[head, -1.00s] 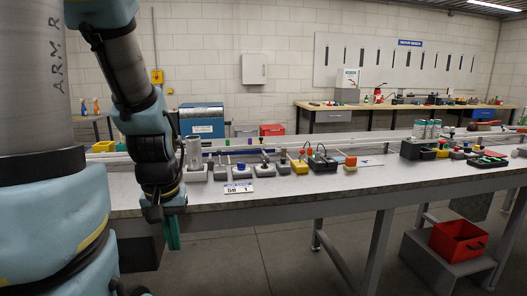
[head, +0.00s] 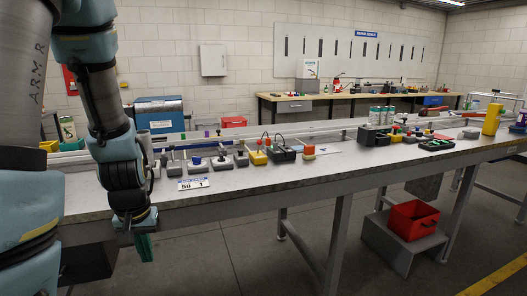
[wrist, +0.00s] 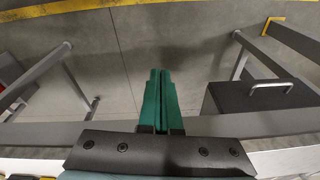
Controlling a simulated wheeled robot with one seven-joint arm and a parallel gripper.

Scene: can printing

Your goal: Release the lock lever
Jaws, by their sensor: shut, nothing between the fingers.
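My gripper (head: 144,247) hangs at the front edge of the workbench (head: 330,172), with its green fingers pointing down, below the level of the top. In the wrist view the two green fingers (wrist: 159,100) are pressed together over the floor, with nothing between them. A row of small grey fixtures with knobs or levers stands on the bench to the right of my arm, including a grey one (head: 174,168) and one with a blue knob (head: 222,161). They are too small to tell which carries the lock lever. My gripper is apart from all of them.
A label plate (head: 193,184) lies at the front edge. A red bin (head: 413,222) sits on a grey step below the bench.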

